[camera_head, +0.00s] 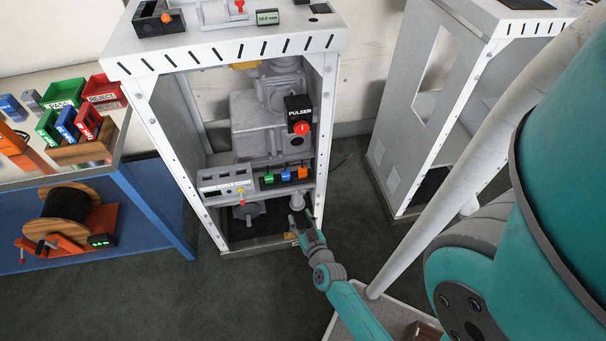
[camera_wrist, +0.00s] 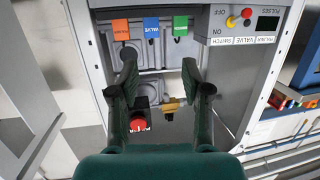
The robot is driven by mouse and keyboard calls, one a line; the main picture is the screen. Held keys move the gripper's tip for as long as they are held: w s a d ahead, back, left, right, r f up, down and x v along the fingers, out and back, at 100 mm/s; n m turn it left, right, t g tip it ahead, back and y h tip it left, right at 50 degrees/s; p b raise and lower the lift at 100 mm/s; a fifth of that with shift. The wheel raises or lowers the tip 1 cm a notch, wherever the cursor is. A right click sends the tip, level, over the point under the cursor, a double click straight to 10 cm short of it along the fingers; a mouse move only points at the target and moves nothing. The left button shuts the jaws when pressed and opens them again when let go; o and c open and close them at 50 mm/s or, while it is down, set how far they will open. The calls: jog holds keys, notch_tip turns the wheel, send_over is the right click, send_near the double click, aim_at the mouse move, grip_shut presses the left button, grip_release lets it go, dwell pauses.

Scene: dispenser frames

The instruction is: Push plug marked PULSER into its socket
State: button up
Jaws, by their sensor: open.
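A black box marked PULSER (camera_head: 299,103) with a red knob is on the right of the grey pump unit in the dispenser frame; it also shows low in the wrist view (camera_wrist: 142,103). Green (camera_head: 268,179), blue (camera_head: 285,176) and orange (camera_head: 303,172) tagged pieces stand in a row on the shelf below. In the wrist view the blue tag (camera_wrist: 151,27) reads VALVE; the orange tag's (camera_wrist: 121,30) lettering is too small to read. I cannot tell a PULSER plug or its socket apart. My gripper (camera_head: 302,217) is open and empty, low at the frame's right front; its fingers (camera_wrist: 159,68) spread below the tags in the wrist view.
A grey control box (camera_head: 228,183) with a display stands on the shelf left of the tags. The frame's right post (camera_head: 325,150) is close to my gripper. A blue bench (camera_head: 150,200) with bins is left; a second frame (camera_head: 395,180) is right. Dark floor lies in front.

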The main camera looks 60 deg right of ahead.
jog(key=m+g+h, duration=0.2)
send_near(303, 174)
jog(key=x, duration=0.5)
jog(key=shift+w+d+f, duration=0.1)
jog(key=shift+d+f, duration=0.15)
jog(key=shift+f, duration=0.1)
jog(key=x, duration=0.2)
jog(key=r+x, duration=0.1)
jog(key=x, duration=0.1)
jog(key=shift+w+f, duration=0.1)
jog(key=shift+w, duration=0.1)
jog(key=shift+w+d+f, duration=0.15)
jog(key=shift+w+d, duration=0.2)
jog(key=shift+d, duration=0.15)
grip_shut()
